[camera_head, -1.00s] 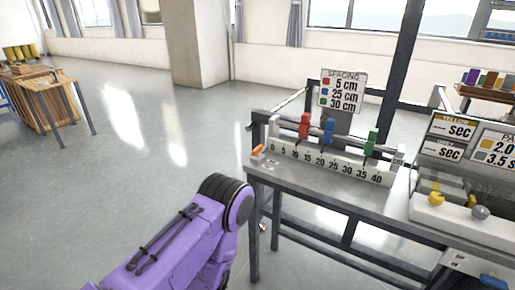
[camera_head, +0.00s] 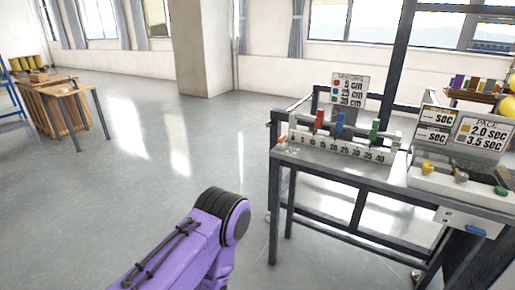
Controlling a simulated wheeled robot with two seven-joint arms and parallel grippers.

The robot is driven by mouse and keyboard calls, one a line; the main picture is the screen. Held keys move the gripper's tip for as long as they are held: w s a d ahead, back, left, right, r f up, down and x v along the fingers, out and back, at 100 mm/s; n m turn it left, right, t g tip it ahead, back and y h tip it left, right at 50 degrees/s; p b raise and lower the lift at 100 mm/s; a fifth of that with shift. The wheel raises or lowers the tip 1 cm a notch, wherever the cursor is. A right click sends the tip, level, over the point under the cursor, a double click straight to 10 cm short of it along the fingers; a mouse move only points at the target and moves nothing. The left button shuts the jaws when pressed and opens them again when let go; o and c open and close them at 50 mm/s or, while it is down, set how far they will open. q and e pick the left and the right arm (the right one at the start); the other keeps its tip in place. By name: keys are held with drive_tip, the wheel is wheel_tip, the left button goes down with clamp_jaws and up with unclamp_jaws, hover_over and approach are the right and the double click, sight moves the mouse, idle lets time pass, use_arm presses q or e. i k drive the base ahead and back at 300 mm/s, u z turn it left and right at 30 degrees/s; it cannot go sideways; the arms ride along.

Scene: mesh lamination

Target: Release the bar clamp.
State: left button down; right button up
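A bar fixture stands on a grey metal table (camera_head: 345,170) right of centre. It has a white ruler (camera_head: 335,147) marked in steps, with a rail above it. A red block (camera_head: 319,119), a blue block (camera_head: 339,124) and a green block (camera_head: 374,130) sit spaced along the rail. A small orange piece (camera_head: 282,139) is at the fixture's left end; I cannot tell if it is the clamp's lever or how it is set. Neither gripper is in view. A purple link of my arm shows at the bottom, apart from the table.
A spacing sign (camera_head: 349,97) stands behind the fixture. To the right is a pace panel (camera_head: 462,132) with yellow, grey and green knobs on its base. A wooden table (camera_head: 62,105) stands far left. A pillar (camera_head: 204,50) is at the back. The floor between is clear.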

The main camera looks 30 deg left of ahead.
sight(281, 139)
drive_tip(key=k, duration=0.5)
drive_tip(key=u, duration=0.75)
drive_tip(key=i, duration=2.05)
drive_tip(key=z, duration=0.7)
